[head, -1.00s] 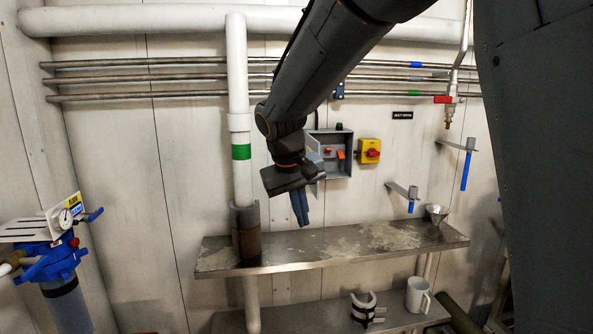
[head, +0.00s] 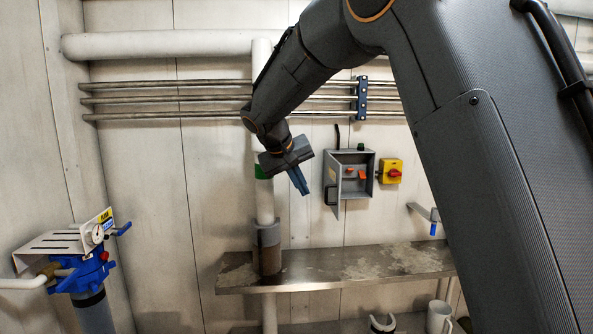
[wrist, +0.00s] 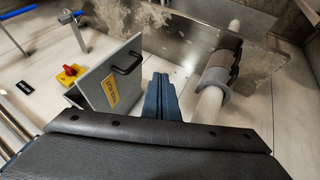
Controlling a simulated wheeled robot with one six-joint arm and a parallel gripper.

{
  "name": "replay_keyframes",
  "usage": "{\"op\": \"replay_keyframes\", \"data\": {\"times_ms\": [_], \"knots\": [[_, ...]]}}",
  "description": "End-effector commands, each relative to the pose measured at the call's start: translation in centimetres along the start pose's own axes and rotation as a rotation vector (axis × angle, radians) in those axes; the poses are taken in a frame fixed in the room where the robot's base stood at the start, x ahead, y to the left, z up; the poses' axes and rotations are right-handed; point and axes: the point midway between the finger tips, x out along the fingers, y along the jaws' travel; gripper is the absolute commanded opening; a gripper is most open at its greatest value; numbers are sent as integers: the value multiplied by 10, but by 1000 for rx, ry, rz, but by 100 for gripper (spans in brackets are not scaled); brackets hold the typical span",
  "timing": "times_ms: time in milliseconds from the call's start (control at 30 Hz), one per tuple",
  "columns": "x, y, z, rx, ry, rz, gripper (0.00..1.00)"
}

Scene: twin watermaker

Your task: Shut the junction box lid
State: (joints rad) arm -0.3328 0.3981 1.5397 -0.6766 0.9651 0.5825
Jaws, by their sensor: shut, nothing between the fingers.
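The junction box (head: 357,174) is a grey box on the back wall with orange parts inside. Its lid (head: 331,184) stands open, swung out on the left side. In the wrist view the lid (wrist: 107,77) shows its outer face with a black handle (wrist: 128,62) and a yellow label. My gripper (head: 304,190) is left of the lid in the head view, blue fingers shut and empty, pointing down. In the wrist view the fingers (wrist: 161,80) are beside the lid's outer face; a gap shows between them and the handle.
A yellow switch with a red knob (head: 391,172) is right of the box. A vertical white pipe (head: 264,200) is behind my gripper. A metal shelf (head: 330,265) runs below. A blue filter housing (head: 85,268) stands at the left.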

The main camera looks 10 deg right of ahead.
Motion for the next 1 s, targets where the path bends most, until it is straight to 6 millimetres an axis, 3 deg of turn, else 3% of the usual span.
{"op": "replay_keyframes", "data": {"times_ms": [100, 333, 1000], "knots": [[19, 5, 0, 1, -3, 2, 0], [31, 29, 1, 0, -1, 0, 0], [34, 33, 2, -20, 11, -11, 0]]}}
